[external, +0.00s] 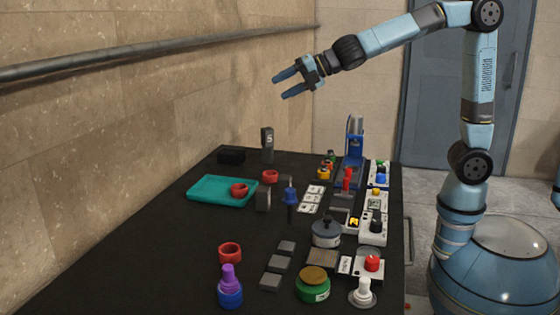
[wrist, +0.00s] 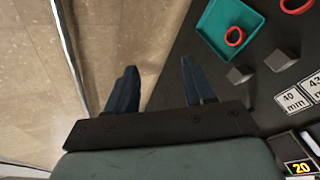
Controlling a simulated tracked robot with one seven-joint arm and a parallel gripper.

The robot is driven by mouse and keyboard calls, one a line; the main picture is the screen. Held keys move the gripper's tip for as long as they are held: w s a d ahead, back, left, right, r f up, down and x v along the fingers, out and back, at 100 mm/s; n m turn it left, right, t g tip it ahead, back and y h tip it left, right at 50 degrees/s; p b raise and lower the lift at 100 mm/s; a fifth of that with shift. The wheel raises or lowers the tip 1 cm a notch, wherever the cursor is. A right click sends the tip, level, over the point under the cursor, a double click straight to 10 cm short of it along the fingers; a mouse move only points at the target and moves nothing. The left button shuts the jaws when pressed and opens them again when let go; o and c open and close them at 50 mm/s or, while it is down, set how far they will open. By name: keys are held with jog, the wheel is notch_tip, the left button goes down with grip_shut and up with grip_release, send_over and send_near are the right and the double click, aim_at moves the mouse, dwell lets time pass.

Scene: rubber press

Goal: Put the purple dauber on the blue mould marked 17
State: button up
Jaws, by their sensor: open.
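The purple dauber (external: 228,277) stands upright at the near left of the dark table, its foot on a round blue piece (external: 230,297). That blue piece looks like a mould, but I cannot read a 17 on it. It may be directly under the dauber; from this angle they appear touching. My gripper (external: 281,86) is open and empty, high above the far part of the table and well away from the dauber. In the wrist view my two fingers (wrist: 160,72) are apart with nothing between them. The dauber is not in the wrist view.
A red ring (external: 230,252) lies just behind the dauber. Grey blocks (external: 280,262) and a green tin (external: 313,286) stand to its right. A teal tray (external: 208,189) holds a red ring. A blue press (external: 354,160) stands at the back. The left wall is close to the table.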

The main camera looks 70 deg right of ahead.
jog(key=s+d+f+m+g+h, duration=0.1)
jog(key=s+d+m+g+h, duration=0.3)
jog(key=s+d+m, duration=1.35)
jog(key=s+d+f+m+g, duration=0.1)
jog(key=s+d+f+m, duration=0.2)
jog(key=s, duration=0.7)
jog(key=s+d+f+m+g, duration=0.1)
jog(key=s+d+f+m, duration=0.2)
jog(key=s, duration=0.7)
notch_tip(320, 180, down, 2)
jog(key=shift+m+y, duration=0.4)
jog(key=shift+m, duration=0.45)
